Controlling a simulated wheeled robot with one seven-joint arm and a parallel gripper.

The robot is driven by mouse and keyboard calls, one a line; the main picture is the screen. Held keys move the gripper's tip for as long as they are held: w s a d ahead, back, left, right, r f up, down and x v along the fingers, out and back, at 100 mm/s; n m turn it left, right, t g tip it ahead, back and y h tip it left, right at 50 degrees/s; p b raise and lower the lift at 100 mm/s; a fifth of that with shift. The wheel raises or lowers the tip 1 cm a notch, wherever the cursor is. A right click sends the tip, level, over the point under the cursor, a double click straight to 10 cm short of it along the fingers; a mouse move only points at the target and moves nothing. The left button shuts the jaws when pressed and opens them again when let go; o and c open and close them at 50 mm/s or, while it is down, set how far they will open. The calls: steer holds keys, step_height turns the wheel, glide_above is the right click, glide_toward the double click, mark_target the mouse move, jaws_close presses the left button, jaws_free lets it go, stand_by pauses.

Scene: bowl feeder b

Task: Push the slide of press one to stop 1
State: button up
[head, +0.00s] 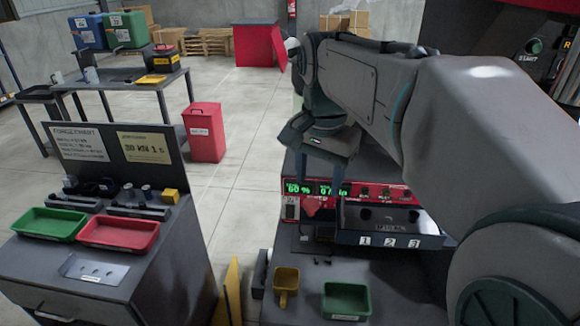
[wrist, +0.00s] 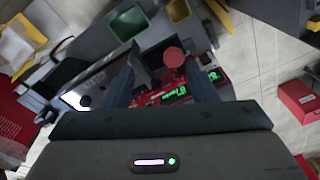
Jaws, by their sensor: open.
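The press (head: 375,192) has a red front panel with green lit displays, under my arm in the head view. A dark rail marked 1, 2, 3 (head: 390,241) runs along its front; it also shows in the wrist view (wrist: 95,78). A round red knob (head: 311,205) sits left of the rail's marks; it also shows in the wrist view (wrist: 174,57). It looks like the slide's handle, but I cannot tell surely. My gripper (head: 336,195) is open and empty, pointing down by the knob. In the wrist view the knob appears between its fingers (wrist: 162,68); contact is unclear.
A yellow scoop (head: 286,286) and a green tray (head: 346,301) stand in front of the press. A dark cabinet at left bears a green tray (head: 48,224) and a red tray (head: 118,234). A red bin (head: 204,132) stands behind.

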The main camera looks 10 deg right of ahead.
mark_target(312, 202)
steer(key=w+r+m+g, duration=0.1)
steer(key=w+r+m, duration=0.3)
steer(key=r, duration=0.1)
step_height(312, 202, down, 13)
steer(key=shift+f+p, duration=0.15)
steer(key=shift+p, duration=0.2)
jaws_close()
steer(key=shift+s+d, duration=0.1)
steer(key=shift+d, duration=0.05)
